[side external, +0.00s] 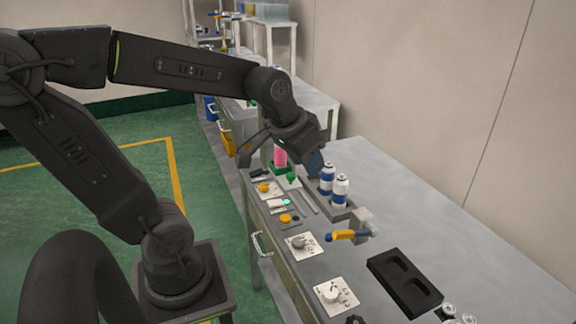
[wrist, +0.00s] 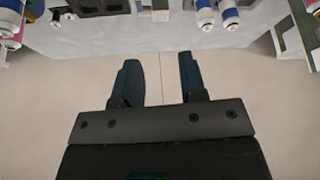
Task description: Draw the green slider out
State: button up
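The green slider (side external: 280,168) shows as a small green block at the foot of a pink cylinder (side external: 280,155), with a round green knob (side external: 291,177) just in front of it. They are on the bench, below and left of my wrist. My gripper (side external: 316,162) is right of the pink cylinder and above the bench, apart from the green knob. In the wrist view my gripper (wrist: 158,80) has its two dark blue fingers spread, with nothing between them. I cannot make out the slider clearly in the wrist view.
Blue-and-white cans (side external: 341,190) stand in a grey rack right of the slider. An orange-handled tool (side external: 347,235), dial plates (side external: 304,245) and a black tray (side external: 404,283) are nearer. The bench's right side (side external: 440,215) is clear.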

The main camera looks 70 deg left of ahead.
jog(key=o, duration=0.3)
jog(key=w+a+f+n, duration=0.1)
jog(key=w+a, duration=0.1)
jog(key=a, duration=0.2)
jog(key=w+a+f+n, duration=0.1)
jog(key=w+a+f, duration=0.1)
jog(key=a, duration=0.3)
jog(key=w+a+f+n+y, duration=0.1)
jog(key=w+a, duration=0.1)
jog(key=a, duration=0.2)
jog(key=shift+w+a+f+g, duration=0.25)
jog(key=shift+a+f+g, duration=0.15)
jog(key=shift+o, duration=0.2)
jog(key=n+g, duration=0.1)
jog(key=n, duration=0.2)
send_near(291, 174)
jog(key=shift+y, duration=0.4)
jog(key=x, duration=0.6)
jog(key=d+x, duration=0.1)
jog(key=x, duration=0.2)
jog(key=shift+s+f, duration=0.1)
grip_shut()
